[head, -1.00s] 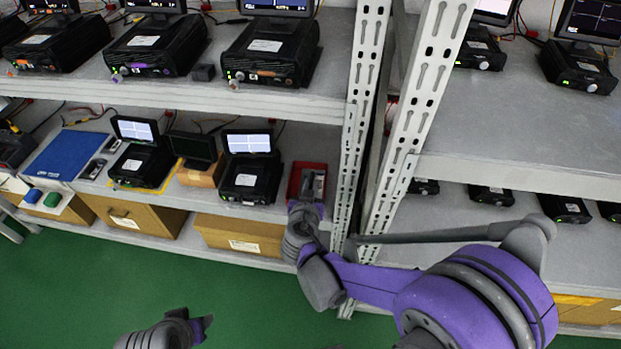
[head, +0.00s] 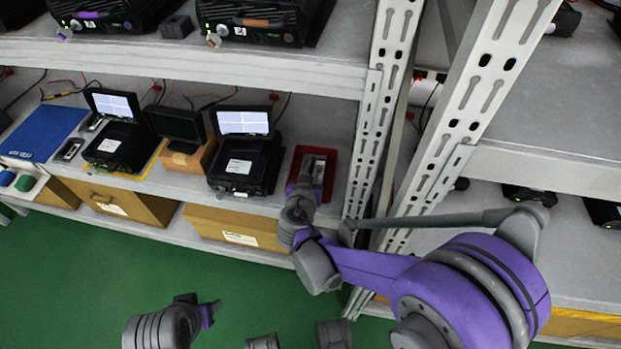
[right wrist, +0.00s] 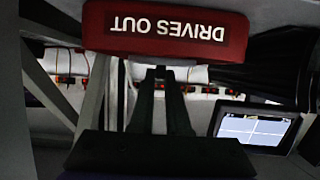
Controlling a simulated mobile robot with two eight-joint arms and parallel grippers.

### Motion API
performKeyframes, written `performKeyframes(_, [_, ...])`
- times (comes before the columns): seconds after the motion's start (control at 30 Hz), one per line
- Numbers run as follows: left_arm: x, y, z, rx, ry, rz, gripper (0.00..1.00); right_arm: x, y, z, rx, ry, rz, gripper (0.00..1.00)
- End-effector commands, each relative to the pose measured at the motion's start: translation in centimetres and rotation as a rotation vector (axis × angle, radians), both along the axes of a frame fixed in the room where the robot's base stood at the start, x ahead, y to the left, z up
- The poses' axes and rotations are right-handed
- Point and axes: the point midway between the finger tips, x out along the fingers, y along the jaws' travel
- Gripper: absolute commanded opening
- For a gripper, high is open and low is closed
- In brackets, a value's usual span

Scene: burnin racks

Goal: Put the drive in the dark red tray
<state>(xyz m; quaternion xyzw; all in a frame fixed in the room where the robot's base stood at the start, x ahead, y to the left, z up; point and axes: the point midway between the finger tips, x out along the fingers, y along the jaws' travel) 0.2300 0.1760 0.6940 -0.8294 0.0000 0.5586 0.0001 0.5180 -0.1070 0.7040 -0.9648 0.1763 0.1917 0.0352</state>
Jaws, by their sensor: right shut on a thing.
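The dark red tray (head: 331,192) sits on the lower shelf, right of a black unit with a lit screen. In the right wrist view its front wall (right wrist: 120,40) appears upside down, with a "DRIVES OUT" label. My right gripper (head: 317,177) is at the tray in the head view. It is shut on the drive, a small grey and pale piece (head: 320,164) mostly hidden by the fingers. In the right wrist view the fingers (right wrist: 160,85) reach past the tray's rim. I cannot tell whether the drive touches the tray floor. My left gripper (head: 208,312) hangs over the green floor, its jaws unclear.
A black unit (head: 239,182) with an open screen stands just left of the tray. A perforated rack post (head: 372,140) rises close on the right. The upper shelf (head: 200,60) hangs above. A blue mat (head: 40,132) lies far left.

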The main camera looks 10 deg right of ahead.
Motion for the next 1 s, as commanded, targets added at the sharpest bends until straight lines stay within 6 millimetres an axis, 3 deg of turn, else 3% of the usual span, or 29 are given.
performKeyframes(0.17, [0.2,0.0,-1.4,0.0,0.004,0.0,0.5,0.1,0.0,-2.8,-0.001,0.0,0.0,0.0])
performKeyframes(0.53, [0.2,0.0,-1.5,0.0,0.004,0.0,0.5,0.0,0.0,-3.1,-0.001,0.0,0.0,0.0])
performKeyframes(0.57, [0.2,0.0,-1.5,0.0,0.004,0.0,0.5,0.0,0.0,-3.2,-0.001,0.0,0.0,0.16])
performKeyframes(0.7, [0.2,0.0,-1.5,0.0,0.004,0.0,0.5,0.0,0.0,-3.1,0.0,0.0,0.0,0.41])
performKeyframes(1.0, [0.2,0.0,-1.4,0.0,0.004,0.0,0.5,0.0,0.0,-3.0,0.0,0.0,0.0,0.44])
